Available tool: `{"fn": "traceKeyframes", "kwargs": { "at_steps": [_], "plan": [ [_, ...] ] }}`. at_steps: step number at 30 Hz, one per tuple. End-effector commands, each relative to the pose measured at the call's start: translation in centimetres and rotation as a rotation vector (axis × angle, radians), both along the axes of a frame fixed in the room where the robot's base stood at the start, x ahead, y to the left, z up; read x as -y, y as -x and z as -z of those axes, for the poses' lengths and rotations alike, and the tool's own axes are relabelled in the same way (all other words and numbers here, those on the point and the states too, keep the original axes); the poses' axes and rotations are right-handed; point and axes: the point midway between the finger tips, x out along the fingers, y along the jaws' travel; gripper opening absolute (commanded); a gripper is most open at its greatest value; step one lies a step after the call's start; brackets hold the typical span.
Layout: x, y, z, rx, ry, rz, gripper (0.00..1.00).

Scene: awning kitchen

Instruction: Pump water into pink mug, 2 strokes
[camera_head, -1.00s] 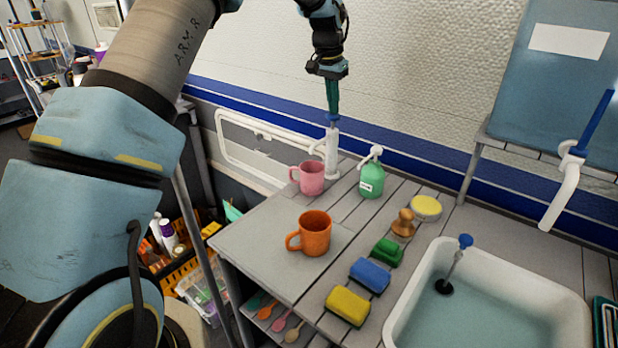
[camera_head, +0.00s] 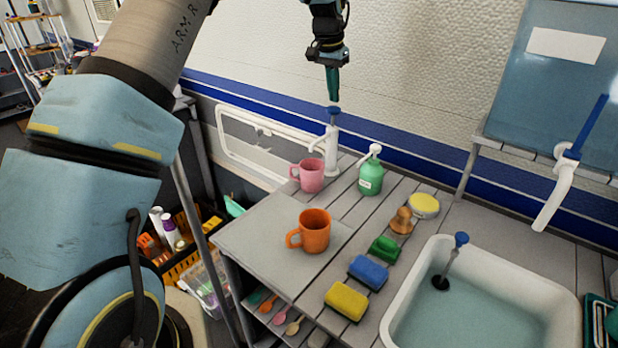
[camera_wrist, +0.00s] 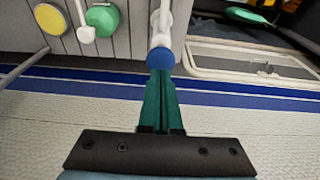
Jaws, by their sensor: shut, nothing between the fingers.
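The white water pump (camera_head: 332,150) with a blue knob (camera_head: 333,111) on top stands at the back corner of the counter by the wall. The pink mug (camera_head: 311,175) stands upright on the counter, under or close to the pump's spout; I cannot tell exactly. My gripper (camera_head: 332,99) points down with its green fingers shut and empty, just above the blue knob. A small gap seems to show between them in the head view. In the wrist view the blue knob (camera_wrist: 160,59) sits right at the fingertips (camera_wrist: 160,72), and the mug is out of view.
A green soap dispenser (camera_head: 371,174) stands right of the pump. An orange mug (camera_head: 312,231) is nearer the front. Several sponges, a brush (camera_head: 401,220) and a yellow round tub (camera_head: 424,205) line the counter left of the sink (camera_head: 400,300). The wall is close behind the pump.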

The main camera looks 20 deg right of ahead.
Motion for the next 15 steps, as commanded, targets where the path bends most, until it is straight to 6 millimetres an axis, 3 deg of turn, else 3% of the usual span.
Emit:
{"fn": "traceKeyframes", "kwargs": {
  "at_steps": [5, 15],
  "plan": [
    [0.0, 0.0, -0.4, 0.0, 0.0, 0.0, 0.0],
    [0.0, 0.0, -3.5, 0.0, 0.0, 0.0, 0.0]
  ]
}}
